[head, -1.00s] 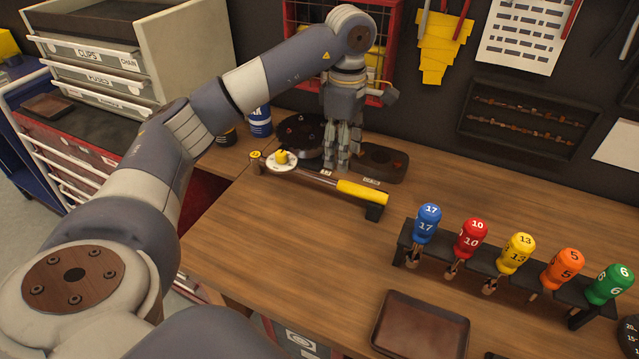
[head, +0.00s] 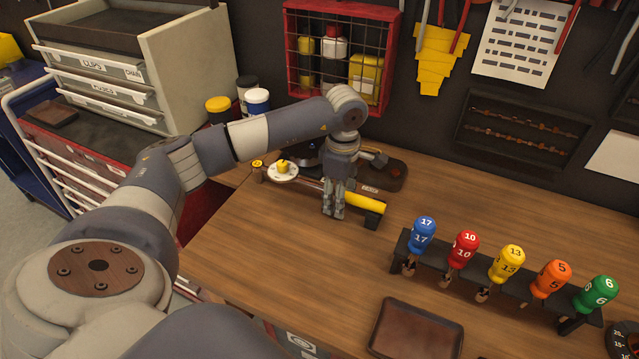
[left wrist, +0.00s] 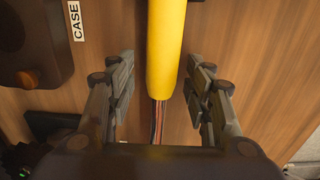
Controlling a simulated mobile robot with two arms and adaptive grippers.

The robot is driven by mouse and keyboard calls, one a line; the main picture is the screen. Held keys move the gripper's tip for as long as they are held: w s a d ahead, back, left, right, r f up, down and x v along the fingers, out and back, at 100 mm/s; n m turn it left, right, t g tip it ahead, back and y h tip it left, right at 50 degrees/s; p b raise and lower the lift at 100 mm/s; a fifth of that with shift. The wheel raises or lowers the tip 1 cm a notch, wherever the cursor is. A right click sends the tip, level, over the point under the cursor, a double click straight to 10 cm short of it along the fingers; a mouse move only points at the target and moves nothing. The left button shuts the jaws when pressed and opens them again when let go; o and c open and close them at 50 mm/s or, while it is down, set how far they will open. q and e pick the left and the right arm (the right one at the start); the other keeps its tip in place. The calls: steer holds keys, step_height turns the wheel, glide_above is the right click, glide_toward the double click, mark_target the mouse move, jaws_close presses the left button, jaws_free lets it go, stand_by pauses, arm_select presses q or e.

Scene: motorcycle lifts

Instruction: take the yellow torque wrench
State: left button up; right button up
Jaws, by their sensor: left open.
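The yellow torque wrench (head: 364,202) lies along the back of the wooden bench, its yellow handle at the right on a dark rest and its round dial head (head: 283,172) at the left. My left gripper (head: 333,213) points down at the wrench, by the handle's left end, and hides part of the shaft. In the left wrist view, the yellow handle (left wrist: 166,50) runs between the two open fingers of the gripper (left wrist: 163,100), with a gap on each side. My right gripper is not in view.
A rack of numbered nut drivers (head: 463,244) stands at the right, with a brown tray (head: 416,330) in front. A dark case (head: 385,173) lies behind the wrench. A red wire cabinet (head: 340,58) hangs on the wall. The bench's front left is clear.

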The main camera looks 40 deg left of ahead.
arm_select(q)
steer(key=shift+c, duration=0.9)
jaws_close()
steer(key=shift+r, duration=0.1)
